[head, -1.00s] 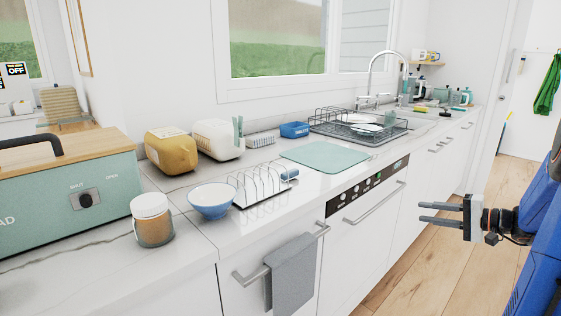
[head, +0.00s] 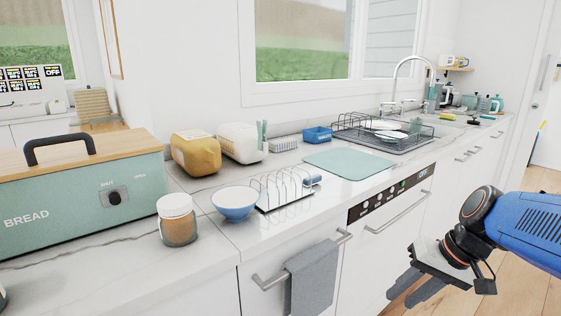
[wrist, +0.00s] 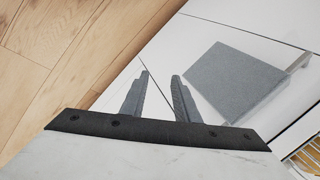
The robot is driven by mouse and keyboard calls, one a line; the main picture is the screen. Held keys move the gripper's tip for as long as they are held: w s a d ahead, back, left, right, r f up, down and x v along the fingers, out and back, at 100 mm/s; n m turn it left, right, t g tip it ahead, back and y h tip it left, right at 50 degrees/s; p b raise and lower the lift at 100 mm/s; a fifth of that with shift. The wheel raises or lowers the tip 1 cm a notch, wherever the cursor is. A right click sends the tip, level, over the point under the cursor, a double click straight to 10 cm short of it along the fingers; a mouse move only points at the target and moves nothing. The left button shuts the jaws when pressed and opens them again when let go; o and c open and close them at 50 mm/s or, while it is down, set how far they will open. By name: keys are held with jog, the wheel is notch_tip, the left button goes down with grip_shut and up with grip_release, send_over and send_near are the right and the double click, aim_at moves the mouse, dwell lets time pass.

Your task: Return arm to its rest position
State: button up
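My gripper (head: 412,286) is at the lower right of the head view, in front of the white cabinets and below the counter level. Its two dark fingers point down and to the left. In the wrist view the two fingers (wrist: 158,92) stand apart with nothing between them, so the gripper is open and empty. My blue arm reaches in from the right edge of the head view.
A grey towel (head: 311,278) hangs on a cabinet handle left of my gripper; it shows in the wrist view (wrist: 235,84). The counter holds a bread box (head: 80,205), jar (head: 177,224), bowl (head: 234,204), rack (head: 285,189) and green mat (head: 348,164). Wooden floor is clear.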

jog(key=s+d+n+t+h, duration=0.1)
jog(key=s+h, duration=0.3)
jog(key=s, duration=0.4)
jog(key=shift+d+n+t, duration=0.25)
jog(key=shift+n+t, duration=0.35)
jog(key=shift+n, duration=0.2)
dwell(1.7)
